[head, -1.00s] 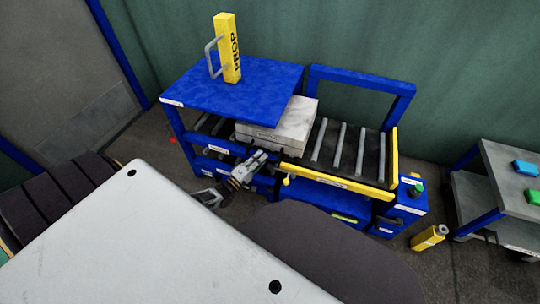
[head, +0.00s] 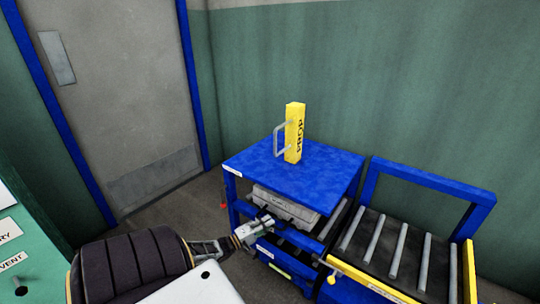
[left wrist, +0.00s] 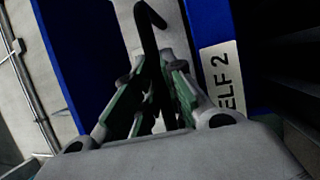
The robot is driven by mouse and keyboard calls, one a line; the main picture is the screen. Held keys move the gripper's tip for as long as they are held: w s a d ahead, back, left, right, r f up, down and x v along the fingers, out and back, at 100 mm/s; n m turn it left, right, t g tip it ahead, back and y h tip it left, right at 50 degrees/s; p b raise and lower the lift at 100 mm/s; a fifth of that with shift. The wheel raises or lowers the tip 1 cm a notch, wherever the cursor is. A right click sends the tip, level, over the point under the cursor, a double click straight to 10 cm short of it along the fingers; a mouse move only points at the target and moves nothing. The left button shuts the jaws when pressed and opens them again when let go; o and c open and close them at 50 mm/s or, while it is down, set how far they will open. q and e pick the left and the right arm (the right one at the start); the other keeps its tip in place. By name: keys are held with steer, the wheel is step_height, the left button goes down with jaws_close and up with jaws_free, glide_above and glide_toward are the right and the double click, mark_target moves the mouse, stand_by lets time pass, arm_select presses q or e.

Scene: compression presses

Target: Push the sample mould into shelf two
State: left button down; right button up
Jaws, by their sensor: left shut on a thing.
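The sample mould (head: 288,207), a pale grey block, lies in the blue rack (head: 335,172) under its blue top. Its front side shows in the head view; its back is hidden by the top. My left gripper (head: 266,219) is at the mould's front, at the rack's near side. In the left wrist view, the left gripper (left wrist: 155,95) is shut on a dark hooked handle (left wrist: 150,25). A white label (left wrist: 221,75) reading "ELF 2" is on the blue post just right of the fingers. My right gripper is not in view.
A roller table (head: 395,250) with a yellow front rail (head: 370,283) adjoins the rack's right side; its visible rollers are bare. A yellow prop (head: 294,135) with a grey handle stands on the rack's top. A grey door (head: 120,90) is behind at left.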

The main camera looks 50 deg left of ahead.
arm_select(q)
steer(key=shift+r, duration=0.1)
steer(key=c, duration=1.5)
jaws_free()
steer(key=shift+w, duration=0.1)
steer(key=shift+s, duration=0.2)
steer(key=shift+v, duration=5.9)
steer(key=shift+w+d, duration=0.1)
